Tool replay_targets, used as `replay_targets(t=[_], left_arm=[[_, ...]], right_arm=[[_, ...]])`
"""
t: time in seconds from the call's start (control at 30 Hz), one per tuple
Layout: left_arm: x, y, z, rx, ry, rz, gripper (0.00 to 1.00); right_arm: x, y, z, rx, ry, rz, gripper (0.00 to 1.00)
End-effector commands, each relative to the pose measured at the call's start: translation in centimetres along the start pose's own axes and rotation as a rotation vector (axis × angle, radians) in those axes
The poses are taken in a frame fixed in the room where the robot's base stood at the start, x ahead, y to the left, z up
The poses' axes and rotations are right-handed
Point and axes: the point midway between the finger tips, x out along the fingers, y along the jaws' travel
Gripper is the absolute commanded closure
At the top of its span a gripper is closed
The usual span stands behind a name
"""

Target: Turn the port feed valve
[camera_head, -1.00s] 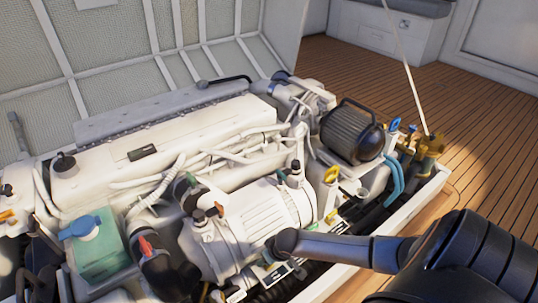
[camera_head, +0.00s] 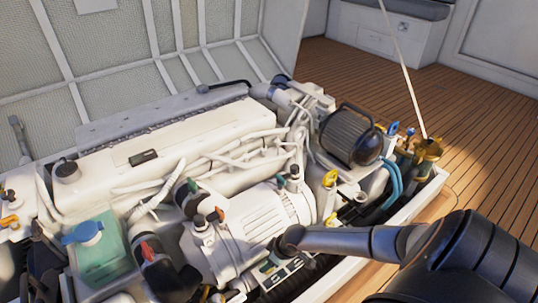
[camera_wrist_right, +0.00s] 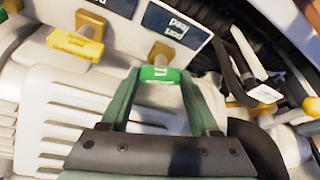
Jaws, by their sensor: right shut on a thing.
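In the right wrist view a small valve with a green handle (camera_wrist_right: 160,75) stands below a dark label plate (camera_wrist_right: 182,22). The plate's writing is upside down and hard to read, so I cannot confirm which valve is the port feed. My right gripper (camera_wrist_right: 160,88) is shut on the green handle, with one green finger on each side. A second valve with a yellow handle (camera_wrist_right: 76,46) is beside it on the left, under another label plate. In the head view my right gripper is mostly hidden behind its wrist, low in front of the white engine unit (camera_head: 250,225). My left gripper is not in view.
A dark ribbed cylinder (camera_head: 350,135) and blue hoses (camera_head: 392,183) are right of the engine. A green tank with a blue cap (camera_head: 100,250) is at left. The hatch's white rim (camera_head: 425,190) borders the wooden deck (camera_head: 480,125), which is clear.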

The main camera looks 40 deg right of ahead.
Motion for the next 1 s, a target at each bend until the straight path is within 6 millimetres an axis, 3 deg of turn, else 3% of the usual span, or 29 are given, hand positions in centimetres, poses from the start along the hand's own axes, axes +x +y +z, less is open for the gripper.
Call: replay_targets(t=[0.33,0.37,0.6,1.0], left_arm=[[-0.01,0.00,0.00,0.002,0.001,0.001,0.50],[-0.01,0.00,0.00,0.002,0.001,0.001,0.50],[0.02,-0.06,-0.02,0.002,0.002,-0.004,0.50],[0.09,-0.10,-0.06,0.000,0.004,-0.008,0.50]], right_arm=[[0.05,-0.13,0.06,-0.015,0.000,-0.008,0.93],[0.05,-0.13,0.06,-0.014,0.000,-0.008,0.36],[0.03,-0.07,0.03,-0.014,0.001,-0.006,0.09],[0.03,-0.10,0.03,0.011,0.000,0.004,0.07]])
